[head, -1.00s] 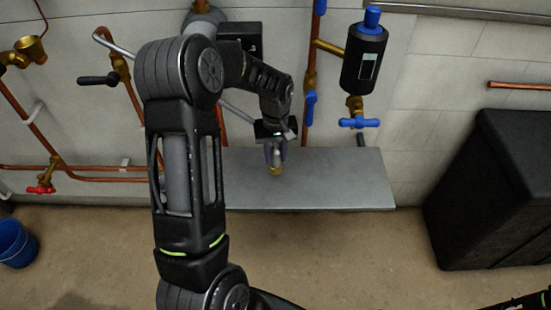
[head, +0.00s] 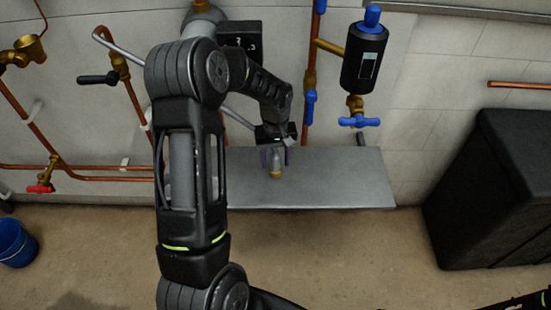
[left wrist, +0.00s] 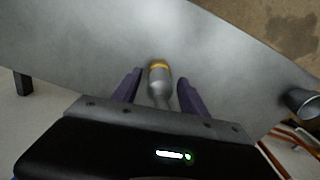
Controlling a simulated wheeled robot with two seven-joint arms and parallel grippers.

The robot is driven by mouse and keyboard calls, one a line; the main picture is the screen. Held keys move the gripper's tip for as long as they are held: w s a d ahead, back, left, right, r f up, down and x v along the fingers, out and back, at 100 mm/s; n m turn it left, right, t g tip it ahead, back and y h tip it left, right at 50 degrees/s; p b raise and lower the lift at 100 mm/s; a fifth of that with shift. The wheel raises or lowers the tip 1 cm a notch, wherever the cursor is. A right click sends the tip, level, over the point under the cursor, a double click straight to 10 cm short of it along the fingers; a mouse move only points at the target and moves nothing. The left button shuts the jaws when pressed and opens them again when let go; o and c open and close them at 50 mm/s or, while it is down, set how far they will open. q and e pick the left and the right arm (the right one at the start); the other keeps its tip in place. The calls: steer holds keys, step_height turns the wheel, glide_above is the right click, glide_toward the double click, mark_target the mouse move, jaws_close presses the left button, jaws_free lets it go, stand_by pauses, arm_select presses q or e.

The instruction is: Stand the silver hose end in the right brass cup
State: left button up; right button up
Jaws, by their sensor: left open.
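The silver hose end (left wrist: 160,84) is between the spread purple fingers of my left gripper (left wrist: 156,92) in the left wrist view, with a gap on each side. In the head view the hose end (head: 276,160) looks upright, with a brass cup (head: 276,174) at its lower end over the grey shelf (head: 335,180). A yellow brass rim (left wrist: 158,65) shows around that end in the wrist view. The hose end appears to stand in this cup; how deep it sits is unclear. My left gripper (head: 276,156) is open around it. No second brass cup is visible; my arm covers part of the shelf.
Copper pipes and a black cylinder with a blue valve (head: 364,60) are on the wall behind the shelf. A large black box (head: 495,185) stands at right, a blue bucket (head: 15,243) at left. The shelf's right half is clear. A grey tube end (left wrist: 303,103) shows in the wrist view.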

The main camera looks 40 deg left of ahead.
arm_select(q)
steer(key=shift+r, duration=0.1)
step_height(320, 180, up, 12)
steer(key=shift+r+p, duration=0.1)
steer(key=shift+p, duration=0.3)
stand_by(0.6)
steer(key=shift+o, duration=0.4)
